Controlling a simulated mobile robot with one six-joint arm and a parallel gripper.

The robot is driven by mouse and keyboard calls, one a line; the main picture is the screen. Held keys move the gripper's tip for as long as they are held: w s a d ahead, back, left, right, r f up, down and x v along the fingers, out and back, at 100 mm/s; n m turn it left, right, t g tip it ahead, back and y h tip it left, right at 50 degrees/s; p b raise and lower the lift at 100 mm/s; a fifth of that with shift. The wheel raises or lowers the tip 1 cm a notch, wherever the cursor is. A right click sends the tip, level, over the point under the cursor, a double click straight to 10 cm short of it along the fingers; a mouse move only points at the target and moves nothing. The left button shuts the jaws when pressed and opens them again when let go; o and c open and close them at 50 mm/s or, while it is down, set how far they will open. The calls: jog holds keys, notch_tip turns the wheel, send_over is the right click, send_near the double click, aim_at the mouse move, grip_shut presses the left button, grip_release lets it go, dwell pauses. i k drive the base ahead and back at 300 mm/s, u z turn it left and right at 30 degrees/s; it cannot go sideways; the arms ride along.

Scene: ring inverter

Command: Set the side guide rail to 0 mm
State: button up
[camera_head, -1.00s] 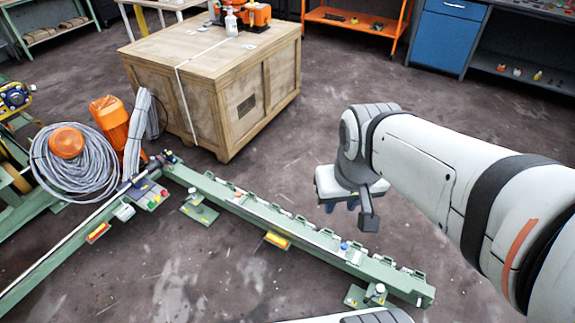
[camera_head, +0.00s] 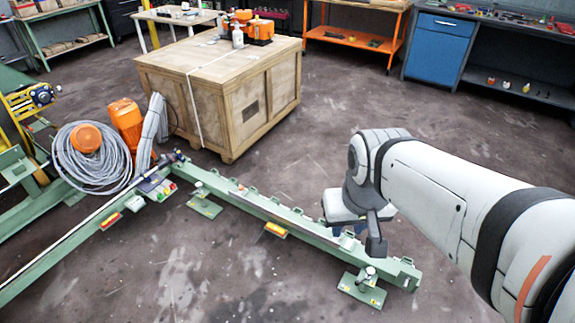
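A long green rail (camera_head: 262,207) with small brackets along its top runs from the left middle down to the lower right, on low feet. Which part of this machine is the side guide rail, and any millimetre scale on it, is too small to tell. A control box (camera_head: 158,185) with small coloured buttons sits where the rail meets a second green beam (camera_head: 75,239). My gripper (camera_head: 376,247) hangs at the end of my white arm, in front of the right part of the rail in the picture. Its fingers are mostly hidden, and contact with the rail cannot be told.
A wooden crate (camera_head: 262,104) stands behind the rail. A coiled grey cable (camera_head: 88,165) and an orange motor (camera_head: 125,120) are at left. An orange bench (camera_head: 352,32) and a blue cabinet (camera_head: 440,48) stand at the back. The floor in front of the rail is clear.

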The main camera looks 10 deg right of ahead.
aim_at(333, 243)
jog(key=z, duration=0.1)
jog(key=i, duration=0.9)
jog(key=u, duration=0.05)
